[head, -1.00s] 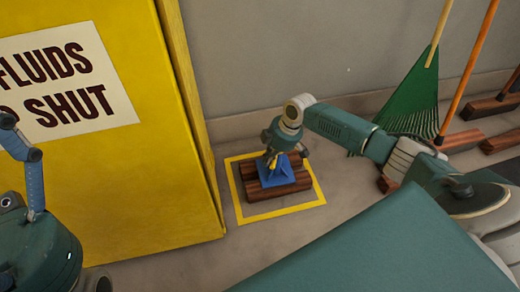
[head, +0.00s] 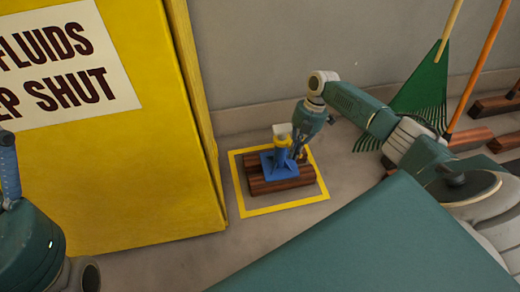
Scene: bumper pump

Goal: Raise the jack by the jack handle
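The jack (head: 279,163) has a blue base and body, a yellow collar and a pale top pad. It stands upright on dark wooden blocks (head: 262,186) inside a yellow floor square. My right gripper (head: 299,154) points down close against the right side of the jack. Its fingers are small and dark here, and I cannot tell whether they are open or shut, or whether they touch the jack. I cannot make out the jack handle; it may be hidden by the gripper. Of my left arm only links show at the left edge; its gripper is out of view.
A yellow cabinet (head: 150,190) with a sign stands just left of the floor square (head: 285,207). A grey wall (head: 270,60) is behind. A green rake (head: 422,95), an orange pole (head: 475,60) and more wooden blocks (head: 470,138) are at the right.

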